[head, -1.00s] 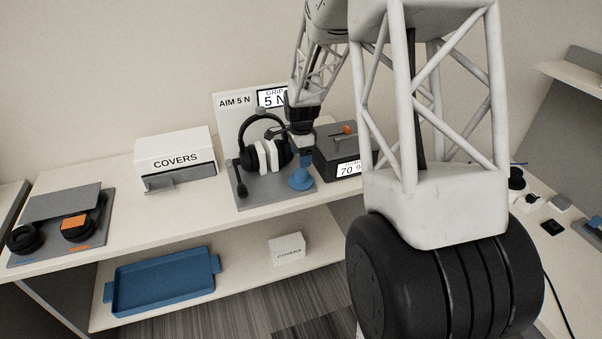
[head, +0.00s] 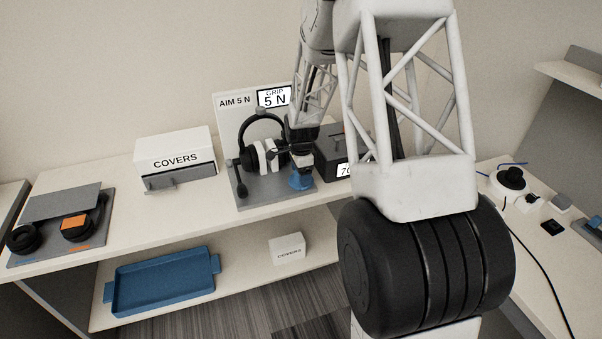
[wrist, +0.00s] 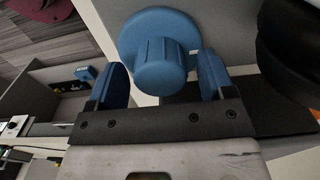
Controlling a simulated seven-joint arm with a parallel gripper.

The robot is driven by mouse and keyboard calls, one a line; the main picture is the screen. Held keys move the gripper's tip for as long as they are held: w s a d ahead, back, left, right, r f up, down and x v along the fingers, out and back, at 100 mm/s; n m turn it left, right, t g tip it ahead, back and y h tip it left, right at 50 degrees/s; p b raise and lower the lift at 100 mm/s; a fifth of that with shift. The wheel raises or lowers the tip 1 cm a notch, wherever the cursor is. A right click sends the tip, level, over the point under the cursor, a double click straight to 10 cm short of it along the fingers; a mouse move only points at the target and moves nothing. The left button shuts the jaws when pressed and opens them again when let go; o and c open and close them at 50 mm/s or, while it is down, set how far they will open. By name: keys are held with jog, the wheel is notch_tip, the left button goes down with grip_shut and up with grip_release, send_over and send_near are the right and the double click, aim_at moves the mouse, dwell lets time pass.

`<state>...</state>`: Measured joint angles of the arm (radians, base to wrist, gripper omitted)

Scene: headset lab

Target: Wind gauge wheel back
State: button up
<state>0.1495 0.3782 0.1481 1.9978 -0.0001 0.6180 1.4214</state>
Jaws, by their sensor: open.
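The blue gauge wheel (head: 300,181) stands at the front right of the grey gauge base (head: 262,195). In the wrist view the wheel (wrist: 160,62) shows a ribbed knob on a wider round flange. My gripper (wrist: 161,82) is open, with one blue finger on each side of the knob and gaps visible on both sides. In the head view my gripper (head: 301,164) is right above the wheel and partly hides it.
A dark box (head: 329,150) with a partly hidden display stands close right of the gripper. A white COVERS box (head: 176,155) stands left of the gauge. A grey tray with ear cushions (head: 60,232) lies far left. A blue tray (head: 163,283) sits on the lower shelf.

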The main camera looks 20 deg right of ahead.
jog(key=shift+f, duration=0.1)
jog(key=c, duration=0.9)
jog(key=shift+n, duration=0.5)
jog(key=n, duration=0.4)
jog(key=shift+n, duration=0.3)
jog(key=n, duration=1)
jog(key=shift+n, duration=0.4)
jog(key=n, duration=0.5)
jog(key=shift+n, duration=0.3)
